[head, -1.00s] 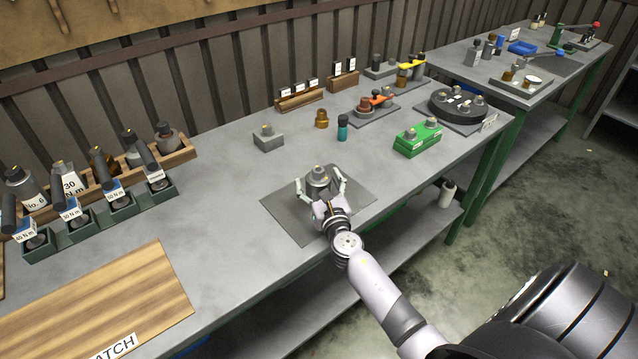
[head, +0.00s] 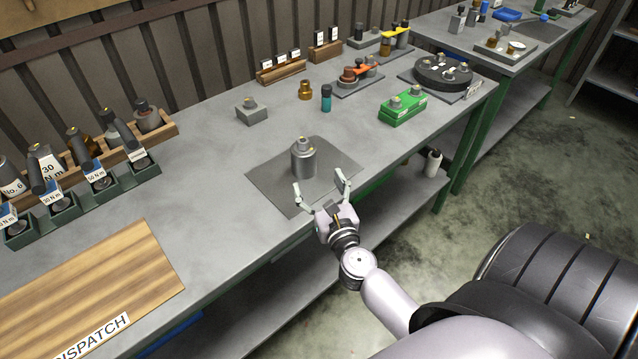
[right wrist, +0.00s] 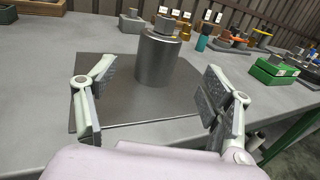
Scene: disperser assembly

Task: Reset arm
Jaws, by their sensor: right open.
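My right gripper (head: 322,190) is open and empty at the front edge of the workbench. A grey metal bottle-like cylinder (head: 303,163) with a narrower top stands upright on a dark grey mat (head: 270,174), just beyond the fingertips and apart from them. In the right wrist view the cylinder (right wrist: 157,60) stands on the mat (right wrist: 112,120), past the gap between the two open fingers (right wrist: 158,85). My left gripper does not show.
Behind the mat are a grey block (head: 251,113), a brass fitting (head: 305,90) and a teal bottle (head: 326,98). A green box (head: 403,108) stands to the right. A wooden dispatch board (head: 100,285) lies at the left front. The bench between board and mat is clear.

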